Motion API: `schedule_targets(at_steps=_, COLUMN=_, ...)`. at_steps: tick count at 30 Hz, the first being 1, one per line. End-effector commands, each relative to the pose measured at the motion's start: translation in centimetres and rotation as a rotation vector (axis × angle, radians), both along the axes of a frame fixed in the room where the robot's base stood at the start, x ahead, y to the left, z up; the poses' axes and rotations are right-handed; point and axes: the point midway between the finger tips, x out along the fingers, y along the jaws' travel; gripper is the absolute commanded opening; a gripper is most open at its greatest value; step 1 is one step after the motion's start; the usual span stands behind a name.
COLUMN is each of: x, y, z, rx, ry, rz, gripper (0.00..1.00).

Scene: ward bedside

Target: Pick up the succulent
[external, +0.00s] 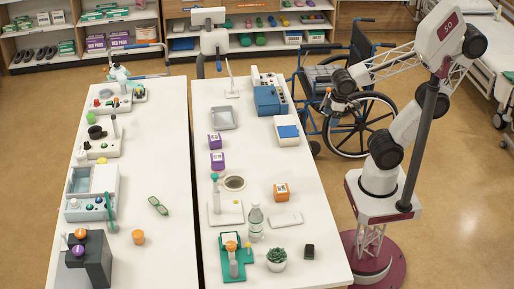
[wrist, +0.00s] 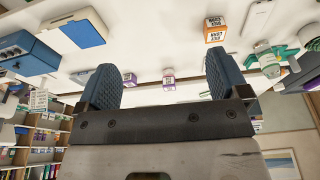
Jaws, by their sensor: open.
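The succulent (external: 276,258) is a small green rosette plant in a white pot. It stands upright near the front right corner of the right-hand white table (external: 290,236). My gripper (external: 338,104) is high by the wheelchair in the external view, well away from the succulent. In the wrist view my gripper (wrist: 160,78) has its two blue pads wide apart with nothing between them. I cannot make out the succulent in the wrist view.
Around the succulent are a green stand (external: 233,262), a clear bottle (external: 256,222), a small dark box (external: 309,252) and a white flat item (external: 285,220). An orange box (external: 281,191) stands farther back. A blue wheelchair (external: 350,115) is beside the table.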

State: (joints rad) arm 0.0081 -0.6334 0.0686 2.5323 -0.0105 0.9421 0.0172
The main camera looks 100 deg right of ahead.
Motion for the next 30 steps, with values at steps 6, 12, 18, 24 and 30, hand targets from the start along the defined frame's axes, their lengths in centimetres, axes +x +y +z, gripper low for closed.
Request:
schedule_targets(at_steps=6, x=0.0, y=0.0, z=0.0, rx=0.0, ry=0.0, rz=0.0, gripper=1.0)
schedule_targets(at_steps=12, x=0.3, y=0.3, z=-0.1, rx=0.013, ry=0.005, rz=-0.004, gripper=1.0)
schedule_targets(at_steps=18, x=1.9, y=2.4, z=-0.6, rx=0.102, ry=0.034, rz=-0.038, gripper=1.0)
schedule_targets(at_steps=24, x=5.0, y=6.6, z=-1.5, rx=0.274, ry=0.098, rz=-0.116, gripper=1.0)
schedule_targets(at_steps=30, x=8.6, y=11.9, z=-2.5, rx=0.468, ry=0.189, rz=-0.228, gripper=1.0)
